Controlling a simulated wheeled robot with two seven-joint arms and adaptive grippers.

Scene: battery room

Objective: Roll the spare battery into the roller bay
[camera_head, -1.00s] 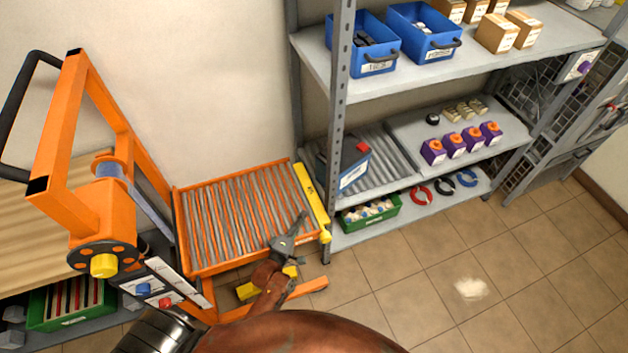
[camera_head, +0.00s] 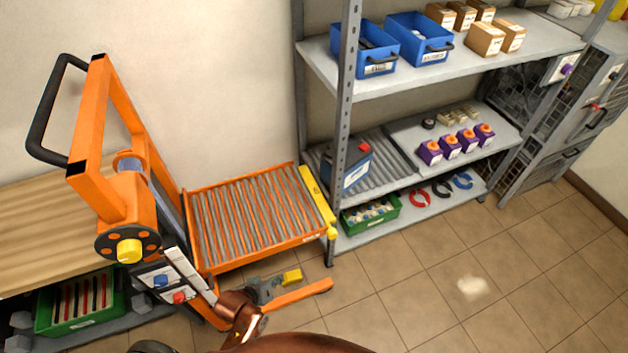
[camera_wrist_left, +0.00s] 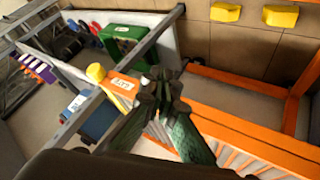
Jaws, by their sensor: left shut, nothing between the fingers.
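The spare battery (camera_head: 354,172) is a dark blue box with a red cap and a white label. It stands on the grey rollers of the roller bay (camera_head: 388,157) on the rack's middle shelf, partly behind the rack post. It shows partly in the left wrist view (camera_wrist_left: 99,117). The orange lift cart's roller deck (camera_head: 250,215) is empty, its right end against the rack, with a yellow bar (camera_head: 318,197) along that end. My left gripper (camera_head: 270,286) is shut and empty, in front of the deck in the picture; its fingers show in the wrist view (camera_wrist_left: 163,85). My right gripper is out of view.
The cart's upright frame (camera_head: 105,130) stands left of the deck, and an orange leg (camera_head: 300,295) reaches out along the floor. A green bin (camera_head: 372,212) sits on the rack's bottom shelf. The tiled floor (camera_head: 430,285) at the right is open.

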